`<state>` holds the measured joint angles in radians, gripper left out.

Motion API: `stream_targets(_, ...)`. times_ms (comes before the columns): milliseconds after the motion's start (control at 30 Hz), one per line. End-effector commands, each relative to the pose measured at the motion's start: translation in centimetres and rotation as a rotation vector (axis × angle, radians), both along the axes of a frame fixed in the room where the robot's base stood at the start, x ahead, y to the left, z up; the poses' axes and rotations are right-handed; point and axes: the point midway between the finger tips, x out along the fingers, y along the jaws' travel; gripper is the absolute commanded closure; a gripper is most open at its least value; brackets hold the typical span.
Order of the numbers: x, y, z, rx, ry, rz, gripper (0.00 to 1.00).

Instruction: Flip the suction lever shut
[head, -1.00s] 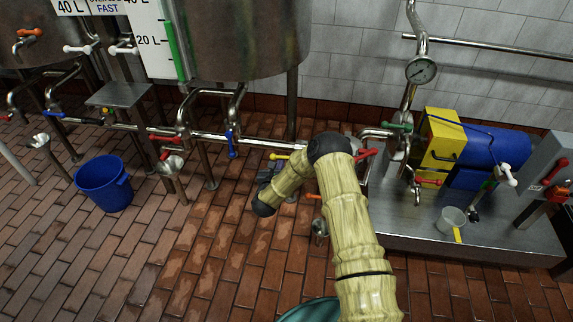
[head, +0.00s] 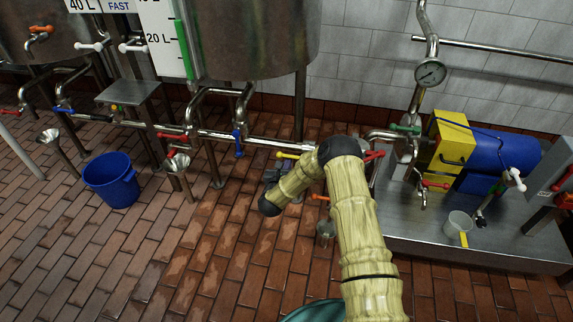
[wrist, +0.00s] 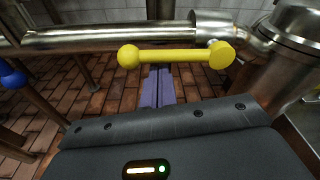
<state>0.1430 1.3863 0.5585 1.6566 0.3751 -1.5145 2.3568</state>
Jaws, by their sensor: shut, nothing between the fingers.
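A yellow lever (wrist: 175,55) lies across the wrist view, roughly parallel to the steel pipe behind it. Its round knob is at the left and its pivot end at the right. In the head view the yellow lever (head: 287,156) shows just left of my arm's elbow. My gripper (wrist: 157,74) is shut and empty, its fingers below the lever's middle in the wrist view; I cannot tell whether they touch it. No label shows which lever is the suction lever.
A red lever (head: 373,155) and a green lever (head: 405,129) sit right of my elbow. A blue lever (head: 238,143) hangs on the pipe to the left. The pump (head: 500,153) stands on a steel plinth at right. A blue bucket (head: 112,179) stands on the open brick floor.

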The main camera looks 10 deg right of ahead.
Motion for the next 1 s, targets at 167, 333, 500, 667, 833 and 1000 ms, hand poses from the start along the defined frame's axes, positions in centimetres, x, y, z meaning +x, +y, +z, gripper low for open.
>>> stream_targets(167,0.2,0.1,-2.2,0.001,0.001,0.002,1.0)
stream_targets(333,0.4,0.2,-3.7,0.001,0.002,0.006,1.0)
stream_targets(500,-1.7,1.0,-2.5,0.002,0.004,0.007,1.0)
stream_targets(667,-4.0,1.7,-2.2,0.002,0.005,0.006,1.0)
stream_targets(833,-6.8,2.6,-1.8,0.001,0.006,0.005,1.0)
stream_targets(1000,-8.6,3.3,-1.7,0.001,0.005,0.003,1.0)
